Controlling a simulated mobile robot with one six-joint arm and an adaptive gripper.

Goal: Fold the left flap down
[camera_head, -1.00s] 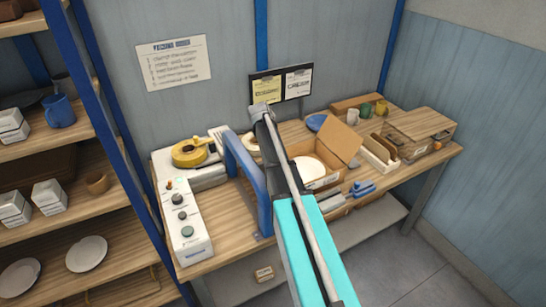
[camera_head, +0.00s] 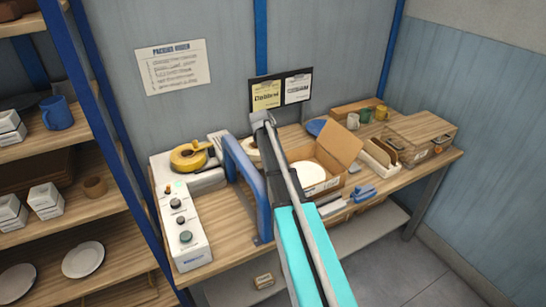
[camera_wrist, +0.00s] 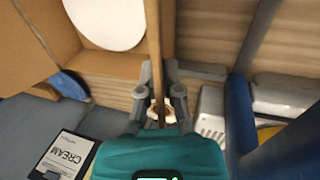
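An open cardboard box (camera_head: 329,178) with a round white plate (camera_head: 308,172) in it stands on the workbench. Its right flap (camera_head: 340,143) sticks up. The left flap is hidden behind my arm in the head view. In the wrist view it shows nearly edge-on, as a thin brown upright strip (camera_wrist: 155,40) beside the plate (camera_wrist: 105,20). My gripper (camera_wrist: 158,70) has one finger on each side of this strip. The fingers are close together and appear to touch it. My gripper is hidden behind the arm in the head view.
A blue frame (camera_head: 243,180) stands close left of my arm, near a control box (camera_head: 187,228) and yellow tape (camera_head: 187,157). Two label cards (camera_head: 281,91) hang behind. Blue tools (camera_head: 360,193) and a divided holder (camera_head: 380,157) lie right of the box.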

